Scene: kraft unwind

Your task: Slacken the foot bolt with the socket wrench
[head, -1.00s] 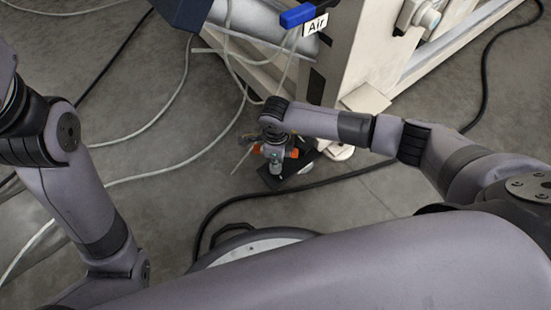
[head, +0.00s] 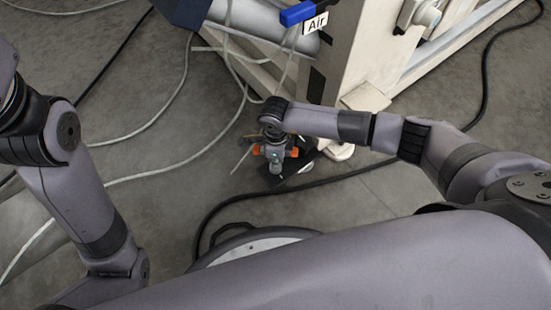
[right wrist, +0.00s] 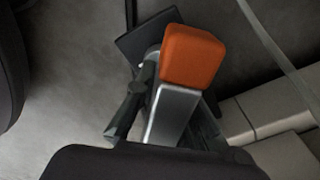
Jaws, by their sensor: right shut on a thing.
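My right gripper (head: 274,164) is low over the floor beside the foot of the cream machine. It is shut on the socket wrench, whose orange end (right wrist: 192,56) and silver bar (right wrist: 172,115) show between the fingers in the right wrist view. Small orange parts (head: 291,152) show on both sides of the gripper in the head view. A dark plate (head: 299,173) lies below and beside the gripper. The foot bolt cannot be made out; the gripper and wrench cover that spot. My left gripper is out of view.
The cream machine frame (head: 357,60) stands behind, with a blue-handled valve (head: 297,14) tagged "Air". Pale cables (head: 150,178) and a black hose (head: 335,180) run over the grey floor. Floor at left centre is mostly clear apart from cables.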

